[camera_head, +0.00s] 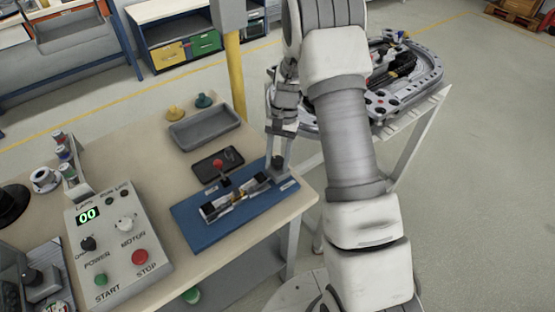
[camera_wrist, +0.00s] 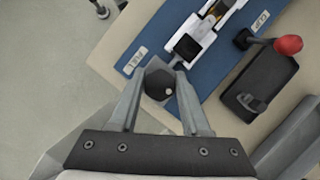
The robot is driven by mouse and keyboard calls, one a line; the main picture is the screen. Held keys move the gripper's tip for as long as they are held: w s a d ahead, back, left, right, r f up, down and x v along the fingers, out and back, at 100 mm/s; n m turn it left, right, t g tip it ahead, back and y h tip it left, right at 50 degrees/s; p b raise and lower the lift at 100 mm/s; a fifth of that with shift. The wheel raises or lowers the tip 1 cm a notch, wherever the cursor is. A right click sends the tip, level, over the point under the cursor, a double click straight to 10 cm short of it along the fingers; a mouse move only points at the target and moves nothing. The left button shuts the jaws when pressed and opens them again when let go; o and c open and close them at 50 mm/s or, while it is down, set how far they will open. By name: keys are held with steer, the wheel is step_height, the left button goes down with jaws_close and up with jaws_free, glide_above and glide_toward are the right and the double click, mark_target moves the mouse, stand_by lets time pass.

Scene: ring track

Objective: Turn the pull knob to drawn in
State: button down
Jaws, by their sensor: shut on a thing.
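The pull knob (camera_wrist: 158,82) is a dark, many-sided knob with a small light dot, between my fingers in the wrist view. It sits off the end of a white and black slide mechanism (camera_wrist: 187,46) on a blue plate (camera_wrist: 132,43), by a small label. My gripper (camera_wrist: 158,88) is shut on the knob, with one finger on each side. In the head view, my gripper (camera_head: 277,168) reaches down at the right end of the blue plate (camera_head: 195,225), and the mechanism (camera_head: 228,202) lies to its left. The knob is not clearly seen there.
A red-topped lever (camera_head: 217,164) on a black base stands behind the plate. A grey tray (camera_head: 203,125) is farther back. A control box (camera_head: 115,240) with buttons stands left. A yellow post (camera_head: 236,80) rises behind the table. The table's right edge is near my gripper.

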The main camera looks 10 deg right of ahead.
steer(key=shift+c, duration=1.8)
jaws_free()
steer(key=v, duration=1.7)
steer(key=shift+r+p, duration=0.25)
steer(key=shift+p, duration=0.15)
steer(key=shift+s, duration=0.1)
